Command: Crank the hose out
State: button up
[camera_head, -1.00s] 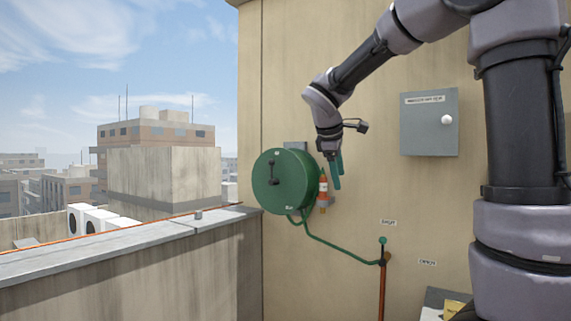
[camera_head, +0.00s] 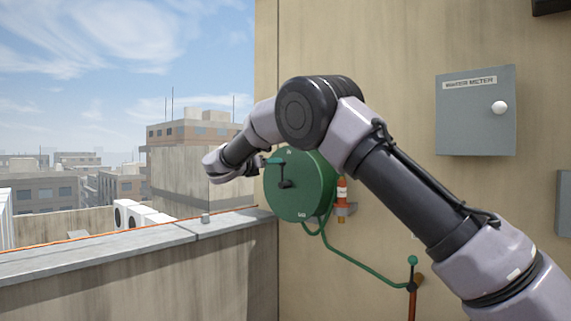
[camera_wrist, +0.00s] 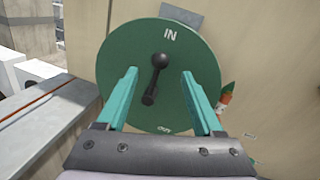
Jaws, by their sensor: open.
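The green hose reel (camera_head: 303,190) is mounted on the wall, with its round face toward the parapet. A black crank (camera_head: 284,176) sits at its centre. In the wrist view the reel's face (camera_wrist: 193,60) fills the middle, marked IN at the top, with smaller lettering at the bottom. The crank (camera_wrist: 155,80) there has its knob toward the top, just right of centre. My gripper (camera_wrist: 160,76) is open, its teal fingers either side of the crank and apart from it. In the head view its fingers (camera_head: 274,161) show at the reel's upper left. The green hose (camera_head: 350,258) hangs below the reel.
An orange-and-white nozzle (camera_head: 342,193) sits in a wall bracket right of the reel. A green-knobbed tap (camera_head: 412,262) stands lower right. A grey meter box (camera_head: 475,112) hangs on the wall.

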jog(key=x, duration=0.9)
jog(key=shift+f, duration=0.1)
grip_shut()
dwell(1.1)
